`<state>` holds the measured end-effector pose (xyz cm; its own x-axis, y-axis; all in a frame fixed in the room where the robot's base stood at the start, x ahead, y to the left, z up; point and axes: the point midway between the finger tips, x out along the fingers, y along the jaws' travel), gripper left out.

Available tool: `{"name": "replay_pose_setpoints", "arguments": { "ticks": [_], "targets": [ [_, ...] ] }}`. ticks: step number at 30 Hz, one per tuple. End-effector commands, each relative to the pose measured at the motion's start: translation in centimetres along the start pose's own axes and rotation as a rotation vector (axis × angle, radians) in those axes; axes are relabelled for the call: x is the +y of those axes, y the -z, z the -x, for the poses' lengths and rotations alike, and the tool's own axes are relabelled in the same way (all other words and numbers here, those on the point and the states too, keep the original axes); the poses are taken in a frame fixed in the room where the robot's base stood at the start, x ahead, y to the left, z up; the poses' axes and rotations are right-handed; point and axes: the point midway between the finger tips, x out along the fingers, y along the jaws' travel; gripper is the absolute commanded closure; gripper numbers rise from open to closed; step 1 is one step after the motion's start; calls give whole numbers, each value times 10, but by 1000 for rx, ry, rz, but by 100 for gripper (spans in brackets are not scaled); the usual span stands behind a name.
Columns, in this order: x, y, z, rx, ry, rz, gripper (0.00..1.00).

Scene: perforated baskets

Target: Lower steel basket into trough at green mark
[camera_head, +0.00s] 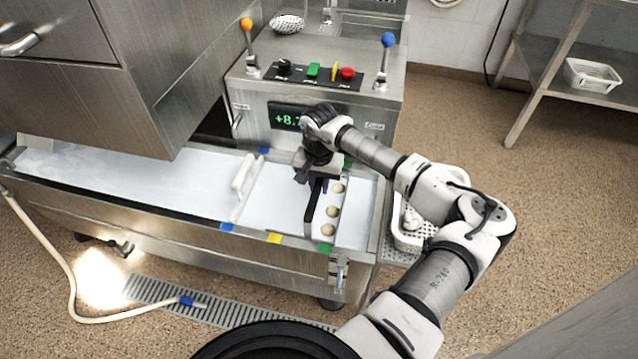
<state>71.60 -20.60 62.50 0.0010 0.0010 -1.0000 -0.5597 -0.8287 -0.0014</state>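My gripper (319,183) points down over the right part of the steel trough (180,262), which holds pale liquid. Below it is a narrow rack-like holder (316,222), probably the steel basket, with a dark left side and several round beige pieces in a row. It lies between a green mark (327,249) on the near rim and another green mark (348,162) on the far rim. My gripper overlaps its far end; the view does not show whether the fingers grip it. I cannot tell how deep the holder sits in the liquid.
A white divider (242,187) crosses the trough to the left. Yellow (274,238) and blue (228,227) marks lie along the near rim. A control box (315,95) with levers stands behind. A white basket (400,237) is just right of the trough, partly behind my arm.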

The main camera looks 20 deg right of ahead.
Motion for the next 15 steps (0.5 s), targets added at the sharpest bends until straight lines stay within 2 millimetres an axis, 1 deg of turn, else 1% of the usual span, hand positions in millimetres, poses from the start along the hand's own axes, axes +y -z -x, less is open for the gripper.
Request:
{"name": "replay_pose_setpoints", "arguments": {
  "ticks": [1, 5, 6, 12, 15],
  "targets": [
    [0, 0, 1, 1, 1, 0, 75],
    [0, 0, 1, 1, 0, 0, 58],
    [0, 0, 1, 1, 0, 0, 56],
    [0, 0, -1, -1, -1, 0, 56],
    [0, 0, 2, 0, -1, 0, 56]
  ]
}}
